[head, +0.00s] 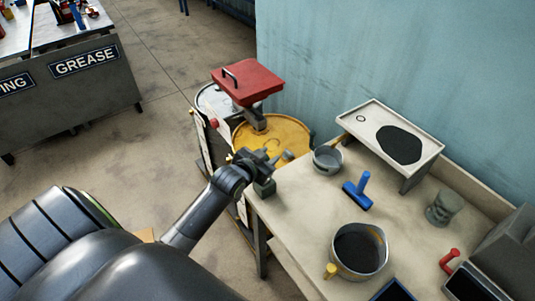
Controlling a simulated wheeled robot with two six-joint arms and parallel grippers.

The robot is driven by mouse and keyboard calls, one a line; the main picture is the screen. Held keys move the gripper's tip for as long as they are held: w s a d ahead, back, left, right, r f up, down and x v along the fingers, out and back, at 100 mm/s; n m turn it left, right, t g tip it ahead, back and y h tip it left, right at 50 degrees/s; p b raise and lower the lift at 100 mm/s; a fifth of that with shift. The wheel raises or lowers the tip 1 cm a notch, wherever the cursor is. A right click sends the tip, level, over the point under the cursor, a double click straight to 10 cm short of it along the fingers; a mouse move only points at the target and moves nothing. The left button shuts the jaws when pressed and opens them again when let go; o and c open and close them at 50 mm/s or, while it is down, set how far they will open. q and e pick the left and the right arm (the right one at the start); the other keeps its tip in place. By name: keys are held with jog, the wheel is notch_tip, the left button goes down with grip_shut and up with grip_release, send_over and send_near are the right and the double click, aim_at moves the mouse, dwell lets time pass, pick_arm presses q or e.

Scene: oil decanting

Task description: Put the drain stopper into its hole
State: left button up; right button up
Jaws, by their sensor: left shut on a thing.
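My left gripper (270,160) is at the near side of the yellow drum, by the left corner of the workbench. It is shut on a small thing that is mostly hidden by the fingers. I cannot tell for sure whether this is the drain stopper. My right gripper is not in view.
On the bench (300,210) stand a grey cup (327,160), a blue-handled tool (357,192), a pot of dark liquid (359,251) and a grey-green weight-like object (442,208). A blue wall bounds the back.

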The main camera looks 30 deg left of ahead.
pick_arm(q)
jog(key=shift+f, duration=0.4)
jog(key=shift+p, duration=0.6)
dwell(1.5)
jog(key=shift+f+b, duration=0.5)
jog(key=shift+f, duration=0.2)
jog(key=shift+f+b, duration=1.5)
jog(key=shift+f, duration=0.6)
jog(key=o, duration=1.1)
jog(key=shift+s, duration=0.15)
